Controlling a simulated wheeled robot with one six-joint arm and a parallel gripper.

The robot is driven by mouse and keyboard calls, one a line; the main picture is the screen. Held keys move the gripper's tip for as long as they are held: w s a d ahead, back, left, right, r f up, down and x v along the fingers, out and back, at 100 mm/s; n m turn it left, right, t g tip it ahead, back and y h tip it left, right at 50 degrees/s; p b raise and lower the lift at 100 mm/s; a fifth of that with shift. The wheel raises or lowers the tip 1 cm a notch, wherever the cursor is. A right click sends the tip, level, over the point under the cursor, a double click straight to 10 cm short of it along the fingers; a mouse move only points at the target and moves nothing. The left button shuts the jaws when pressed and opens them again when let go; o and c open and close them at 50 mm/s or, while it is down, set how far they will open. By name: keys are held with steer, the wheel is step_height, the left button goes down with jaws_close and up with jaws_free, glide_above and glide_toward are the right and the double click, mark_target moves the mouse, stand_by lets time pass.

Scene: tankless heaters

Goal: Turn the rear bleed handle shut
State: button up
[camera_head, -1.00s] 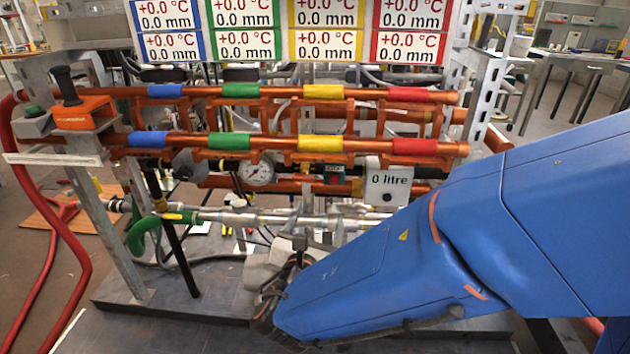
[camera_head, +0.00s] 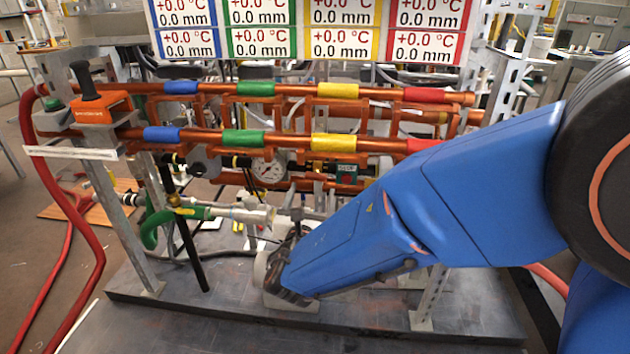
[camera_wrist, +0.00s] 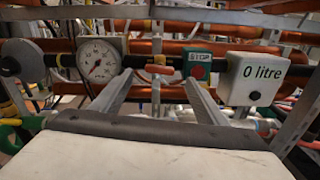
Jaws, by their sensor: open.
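My gripper (camera_wrist: 158,76) is open in the wrist view, with its two grey fingers spread and nothing held between them. The fingers point toward the dark pipe behind the rig, between a round dial gauge (camera_wrist: 98,60) and a green box with a red STOP button (camera_wrist: 197,72). In the head view my blue arm hides most of the gripper, low in front of the rig. A small yellow lever (camera_head: 188,211) shows on the lower left pipework, left of the gripper. I cannot tell which part is the rear bleed handle.
Copper pipes (camera_head: 270,139) with coloured bands cross the rig. A white "0 litre" box (camera_wrist: 252,78) is right of the fingers. A black slanted rod (camera_head: 188,250) and green hose (camera_head: 152,228) stand at left. The dark base plate (camera_head: 200,305) is mostly clear.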

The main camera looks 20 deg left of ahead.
mark_target(315, 178)
steer(key=x, duration=0.7)
steer(key=shift+w, duration=0.1)
steer(key=c, duration=1.1)
